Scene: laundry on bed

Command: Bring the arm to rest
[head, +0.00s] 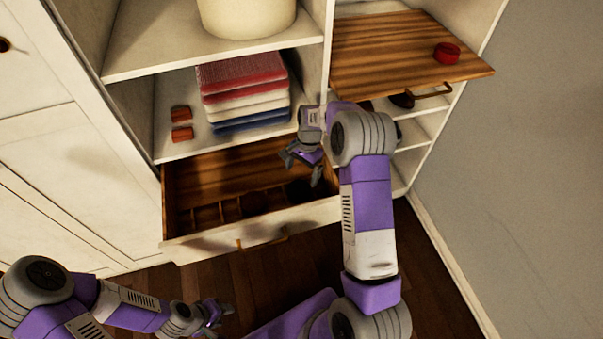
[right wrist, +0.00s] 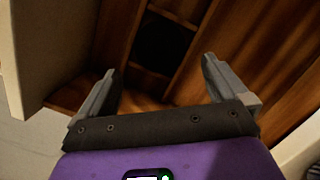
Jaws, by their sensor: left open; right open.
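My right gripper (head: 301,170) is above the right part of an open wooden drawer (head: 205,174) in the head view. In the right wrist view its two fingers (right wrist: 160,72) are apart with nothing between them, and the drawer's dividers show beyond them. My right arm reaches up from the bottom of the head view and hides part of the cabinet. My left gripper (head: 214,316) is low at the bottom left, in front of the cabinet and well apart from it. It is open, and I see nothing held in it.
A pulled-out wooden board (head: 385,55) with a handle bears a round red object (head: 447,53). Wooden floor (head: 440,270) is clear at the right.

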